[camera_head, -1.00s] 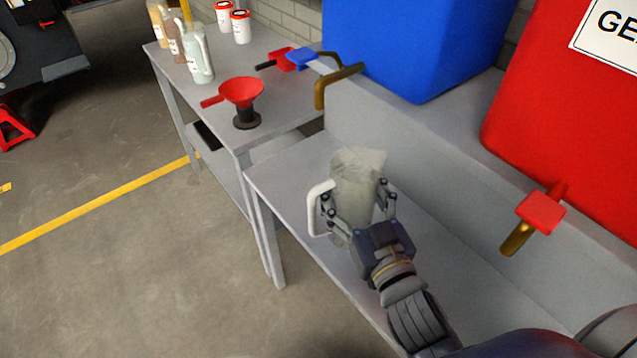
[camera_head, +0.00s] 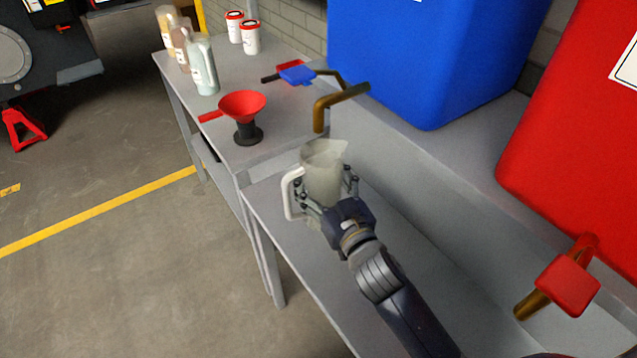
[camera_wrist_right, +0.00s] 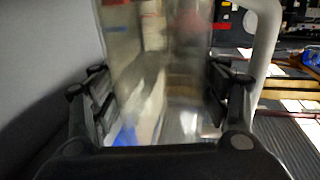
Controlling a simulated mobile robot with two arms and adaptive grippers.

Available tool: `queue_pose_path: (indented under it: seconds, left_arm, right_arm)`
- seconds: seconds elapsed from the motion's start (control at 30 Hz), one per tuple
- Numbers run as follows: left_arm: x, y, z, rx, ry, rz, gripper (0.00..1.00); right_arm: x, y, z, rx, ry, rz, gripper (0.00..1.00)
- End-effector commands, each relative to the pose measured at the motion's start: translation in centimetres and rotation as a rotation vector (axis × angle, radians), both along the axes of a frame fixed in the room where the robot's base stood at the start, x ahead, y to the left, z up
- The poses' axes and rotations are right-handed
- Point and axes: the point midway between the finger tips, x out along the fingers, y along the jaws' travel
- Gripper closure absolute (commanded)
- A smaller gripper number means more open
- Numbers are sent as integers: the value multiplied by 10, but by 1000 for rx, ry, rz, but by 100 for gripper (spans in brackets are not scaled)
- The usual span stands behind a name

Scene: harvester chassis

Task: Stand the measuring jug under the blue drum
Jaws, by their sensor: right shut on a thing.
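The measuring jug (camera_head: 323,170) is translucent with a pale handle on its left side. My right gripper (camera_head: 326,190) is shut around the jug's body and holds it near the left end of the lower grey shelf. In the right wrist view the jug (camera_wrist_right: 160,70) fills the space between the fingers (camera_wrist_right: 160,100), blurred. The blue drum (camera_head: 430,55) stands on the upper ledge, behind and right of the jug. Its brass spout (camera_head: 340,103) with a blue handle (camera_head: 297,75) hangs just above the jug's rim. I cannot tell whether the jug's base touches the shelf. My left gripper is not in view.
A red drum (camera_head: 580,130) with a red-handled tap (camera_head: 568,285) stands on the right. A red funnel (camera_head: 243,105) on a black stand, several bottles (camera_head: 203,65) and white tubs (camera_head: 251,38) stand on the left bench (camera_head: 205,112). The lower shelf (camera_head: 420,270) is clear to the right.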

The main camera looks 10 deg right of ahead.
Motion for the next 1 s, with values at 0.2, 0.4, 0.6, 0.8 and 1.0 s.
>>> queue_pose_path:
  seconds: [0.2, 0.4, 0.6, 0.8, 1.0]
  left_arm:
    - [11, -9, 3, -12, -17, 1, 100]
    - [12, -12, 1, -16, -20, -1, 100]
    - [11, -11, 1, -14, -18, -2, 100]
    - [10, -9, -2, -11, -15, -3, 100]
    - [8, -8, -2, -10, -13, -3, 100]
  right_arm:
    - [18, 2, -5, 1, 1, -1, 62]
    - [17, 2, -33, 2, 2, -1, 62]
    - [17, 2, -37, 1, -1, 1, 62]
    - [17, 2, -40, 1, 0, 0, 62]
    - [17, 2, -40, 0, 1, 0, 11]
